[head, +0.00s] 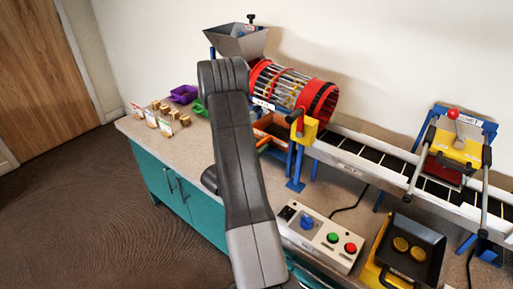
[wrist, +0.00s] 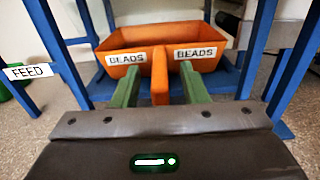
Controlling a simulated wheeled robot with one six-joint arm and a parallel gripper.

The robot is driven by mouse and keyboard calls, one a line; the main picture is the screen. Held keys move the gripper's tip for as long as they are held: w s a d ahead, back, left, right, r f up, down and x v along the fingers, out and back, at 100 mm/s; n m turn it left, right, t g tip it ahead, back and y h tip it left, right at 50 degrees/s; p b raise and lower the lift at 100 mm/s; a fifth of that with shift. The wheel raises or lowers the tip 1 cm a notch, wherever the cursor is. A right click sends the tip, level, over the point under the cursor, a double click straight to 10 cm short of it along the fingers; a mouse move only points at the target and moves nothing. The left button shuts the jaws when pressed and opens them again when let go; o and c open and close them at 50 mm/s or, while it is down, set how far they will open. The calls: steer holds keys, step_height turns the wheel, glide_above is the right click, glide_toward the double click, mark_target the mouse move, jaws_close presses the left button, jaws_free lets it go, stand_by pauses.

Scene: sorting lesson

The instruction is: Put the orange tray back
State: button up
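The orange tray (wrist: 122,40) stands between blue legs under the drum, its front facing me in the wrist view, with two BEADS labels. Its orange handle (wrist: 160,80) sticks out toward me. My gripper (wrist: 160,75) is open, with one green finger on each side of the handle and a visible gap on both sides. In the head view the orange tray (head: 275,121) shows beneath the red drum, partly hidden by my arm. What lies inside the tray is hard to make out.
Blue legs (wrist: 257,50) stand close on both sides of the tray, the left one bearing a FEED label (wrist: 28,71). The red drum (head: 295,85) is above. A control box (head: 320,238) and a black pan (head: 410,250) lie to the right.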

steer(key=b+v, duration=0.1)
steer(key=v, duration=1.2)
steer(key=shift+s+a, duration=0.25)
steer(key=shift+s, duration=0.1)
steer(key=shift+w+d, duration=0.1)
steer(key=p+x, duration=0.1)
steer(key=x, duration=1.2)
steer(key=shift+w+d, duration=0.2)
steer(key=shift+w, duration=0.15)
steer(key=shift+s+r, duration=0.1)
steer(key=shift+a, duration=0.1)
